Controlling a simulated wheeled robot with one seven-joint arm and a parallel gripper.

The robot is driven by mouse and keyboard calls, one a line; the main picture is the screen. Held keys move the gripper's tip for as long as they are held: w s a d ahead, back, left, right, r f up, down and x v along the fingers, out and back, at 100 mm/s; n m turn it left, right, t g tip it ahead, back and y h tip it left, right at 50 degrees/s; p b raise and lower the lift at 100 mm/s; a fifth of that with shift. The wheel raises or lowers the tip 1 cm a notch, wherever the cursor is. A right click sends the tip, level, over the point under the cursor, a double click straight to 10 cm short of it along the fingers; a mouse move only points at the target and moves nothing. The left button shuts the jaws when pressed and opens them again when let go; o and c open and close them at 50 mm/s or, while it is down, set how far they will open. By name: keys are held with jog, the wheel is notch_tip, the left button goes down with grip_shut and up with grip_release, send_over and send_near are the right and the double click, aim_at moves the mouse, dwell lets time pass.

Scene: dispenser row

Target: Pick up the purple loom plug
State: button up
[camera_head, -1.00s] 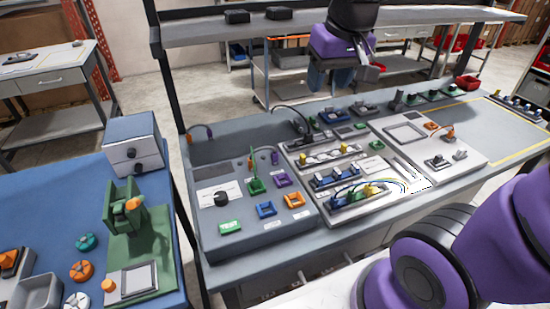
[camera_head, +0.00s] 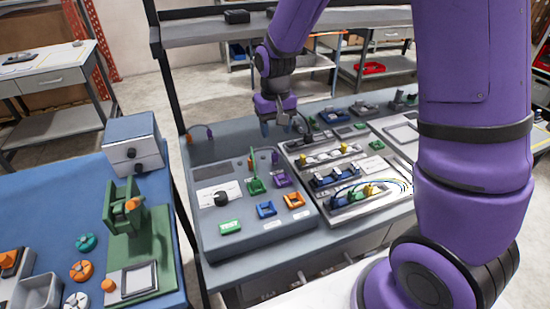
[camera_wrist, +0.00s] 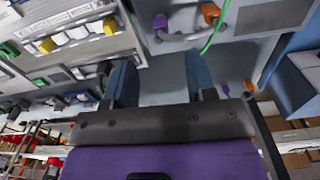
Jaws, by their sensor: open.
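Two purple plugs show. One (camera_head: 275,157) stands at the back of the grey test panel, joined by a grey cable to an orange plug (camera_head: 252,165); it also shows in the wrist view (camera_wrist: 160,22). The other (camera_head: 209,131) is at the bench's back left, cabled to another orange plug (camera_head: 190,139); it also shows in the wrist view (camera_wrist: 225,88). I cannot tell which is meant. My gripper (camera_head: 278,127) is open and empty, pointing down above the bench behind the panel. In the wrist view, bare grey bench shows between its blue fingers (camera_wrist: 160,82).
The test panel (camera_head: 240,238) carries purple, blue and orange sockets and a green plug with an upright green cable (camera_head: 256,185). Trays of connectors (camera_head: 335,178) stand right of it. A shelf (camera_head: 200,34) spans above the back. The bench's back left is mostly clear.

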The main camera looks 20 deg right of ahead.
aim_at(275, 152)
jog(key=shift+w+f, duration=0.15)
jog(key=shift+f, duration=5.05)
grip_shut()
jog(key=shift+r, duration=0.15)
